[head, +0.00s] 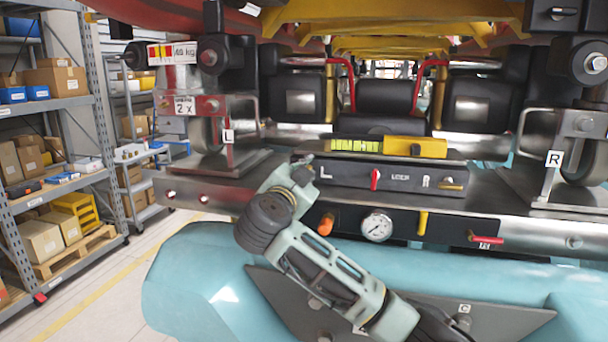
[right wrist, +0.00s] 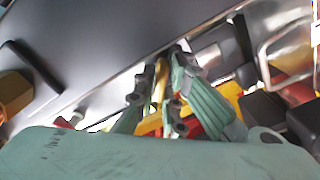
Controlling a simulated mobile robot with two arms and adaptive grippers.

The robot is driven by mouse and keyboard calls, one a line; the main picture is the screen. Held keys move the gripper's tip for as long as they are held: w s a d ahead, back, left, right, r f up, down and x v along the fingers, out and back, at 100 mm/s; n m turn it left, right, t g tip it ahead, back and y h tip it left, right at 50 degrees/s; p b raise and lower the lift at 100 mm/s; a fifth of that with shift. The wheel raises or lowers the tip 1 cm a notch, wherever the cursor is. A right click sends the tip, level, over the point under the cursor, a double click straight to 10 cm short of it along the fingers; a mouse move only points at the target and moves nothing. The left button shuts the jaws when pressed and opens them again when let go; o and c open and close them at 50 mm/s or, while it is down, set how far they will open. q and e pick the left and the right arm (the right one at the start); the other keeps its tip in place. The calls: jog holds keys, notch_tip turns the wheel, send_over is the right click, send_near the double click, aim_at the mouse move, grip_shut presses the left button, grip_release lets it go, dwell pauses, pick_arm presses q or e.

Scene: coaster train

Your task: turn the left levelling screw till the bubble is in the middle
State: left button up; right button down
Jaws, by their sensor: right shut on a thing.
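A yellow spirit level (head: 415,148) with a bright yellow-green vial (head: 355,146) lies on top of the dark panel (head: 345,182). Dark marks show in the vial; I cannot make out the bubble's place. The panel bears an L mark at its left and an R mark by a brass screw (head: 450,185). My right gripper (head: 303,165) is at the panel's L end and hides the left screw in the head view. In the right wrist view, my right gripper (right wrist: 161,88) is shut on a brass-coloured screw (right wrist: 159,80). My left gripper is not in view.
A red latch lever (head: 375,179) sits mid-panel. Below are an orange knob (head: 326,224), a round gauge (head: 377,227), a yellow lever (head: 422,223) and a red handle (head: 486,239). Metal brackets stand on both sides. Shelves with boxes (head: 45,150) are at far left.

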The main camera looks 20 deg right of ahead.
jog(key=shift+a, duration=0.15)
jog(key=shift+n, duration=2.2)
jog(key=c, duration=1.8)
grip_release()
jog(key=shift+c, duration=0.2)
jog(key=v, duration=1.2)
jog(key=shift+c, duration=0.3)
